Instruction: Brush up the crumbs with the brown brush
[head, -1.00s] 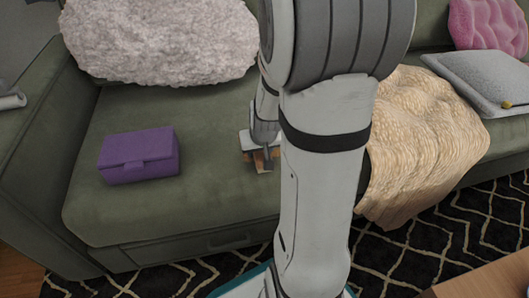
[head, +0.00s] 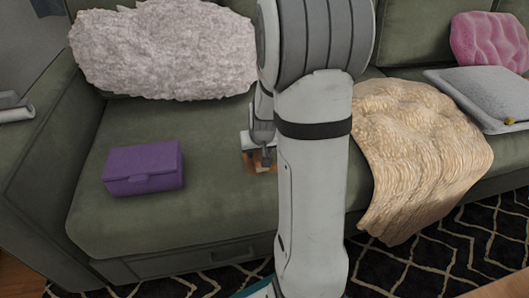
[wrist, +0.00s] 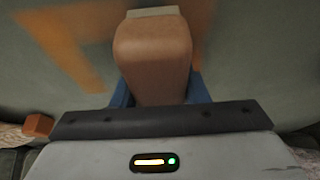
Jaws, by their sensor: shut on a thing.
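My gripper (wrist: 158,92) is shut on the brown brush (wrist: 153,58), whose rounded brown body sits between the blue fingers and points away from the wrist, with a pale end at the top. In the head view my gripper (head: 262,155) is low over the green sofa seat, left of my large arm link. An orange-brown patch (head: 250,165) shows around it there. In the wrist view blurred orange streaks (wrist: 60,52) lie on the green surface beside the brush. I cannot make out single crumbs, or whether the brush touches the seat.
A purple box (head: 143,170) sits on the seat to the left. A fluffy pale cushion (head: 165,50) leans behind it. A cream blanket (head: 420,150) drapes over the seat to the right. A small brown block (wrist: 37,126) shows at the wrist view's left edge.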

